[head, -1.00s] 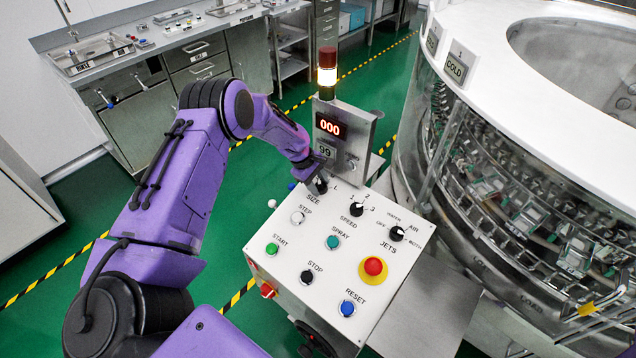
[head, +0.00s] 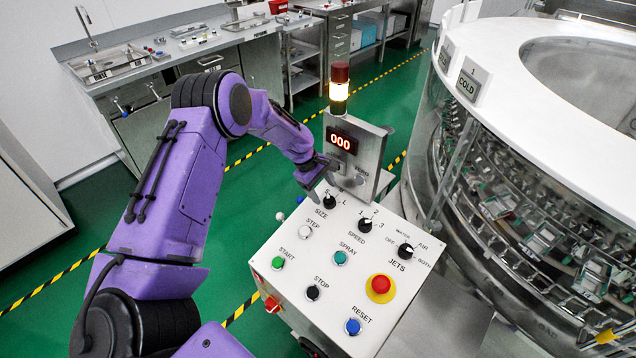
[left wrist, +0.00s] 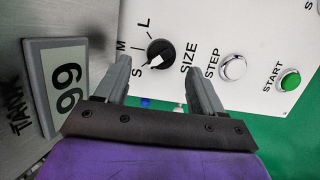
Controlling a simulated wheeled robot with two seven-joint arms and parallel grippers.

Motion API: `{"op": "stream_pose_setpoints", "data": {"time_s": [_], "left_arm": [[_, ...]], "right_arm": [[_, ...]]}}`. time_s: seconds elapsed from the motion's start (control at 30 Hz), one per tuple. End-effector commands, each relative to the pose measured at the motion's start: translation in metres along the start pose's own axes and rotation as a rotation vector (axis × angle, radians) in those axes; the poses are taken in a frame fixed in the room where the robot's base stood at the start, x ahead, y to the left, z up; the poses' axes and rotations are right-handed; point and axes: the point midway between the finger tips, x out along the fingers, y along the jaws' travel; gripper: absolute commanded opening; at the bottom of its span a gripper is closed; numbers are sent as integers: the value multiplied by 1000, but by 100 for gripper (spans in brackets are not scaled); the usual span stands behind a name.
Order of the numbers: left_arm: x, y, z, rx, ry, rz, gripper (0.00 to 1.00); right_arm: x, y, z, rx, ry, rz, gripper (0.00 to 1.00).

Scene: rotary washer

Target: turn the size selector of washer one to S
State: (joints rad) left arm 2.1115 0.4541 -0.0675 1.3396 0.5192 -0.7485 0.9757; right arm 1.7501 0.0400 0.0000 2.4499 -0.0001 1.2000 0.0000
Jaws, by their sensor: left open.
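The size selector (head: 329,202) is a round black knob on the white sloping control panel (head: 300,255), near its upper left corner. In the left wrist view the knob (left wrist: 160,53) shows beside the letters S, M and L. Its white pointer mark is toward the S. My left gripper (head: 322,184) is just above and behind the knob. In the left wrist view my left gripper (left wrist: 158,66) is open, one finger on each side of the knob in the picture, with nothing held. The knob appears clear of the fingers. My right gripper is not in view.
The 000 display box (head: 352,155) with the lamp tower (head: 339,88) stands close beside my left gripper. The speed knob (head: 366,225), jets knob (head: 405,250) and red emergency button (head: 380,288) share the panel. The round washer (head: 480,190) is at the right.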

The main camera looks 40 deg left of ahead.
Motion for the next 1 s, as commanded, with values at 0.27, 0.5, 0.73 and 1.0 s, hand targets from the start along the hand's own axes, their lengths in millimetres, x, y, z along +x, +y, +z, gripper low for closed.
{"op": "stream_pose_setpoints", "data": {"time_s": [0.27,0.5,0.73,1.0], "left_arm": [[-53,0,0,0,0,2,68],[-62,-1,0,-1,-1,-1,68],[-61,0,0,-1,0,-1,68],[-60,0,1,1,-1,-1,68]], "right_arm": [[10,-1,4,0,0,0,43],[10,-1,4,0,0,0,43],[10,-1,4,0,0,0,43],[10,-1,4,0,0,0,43]]}}
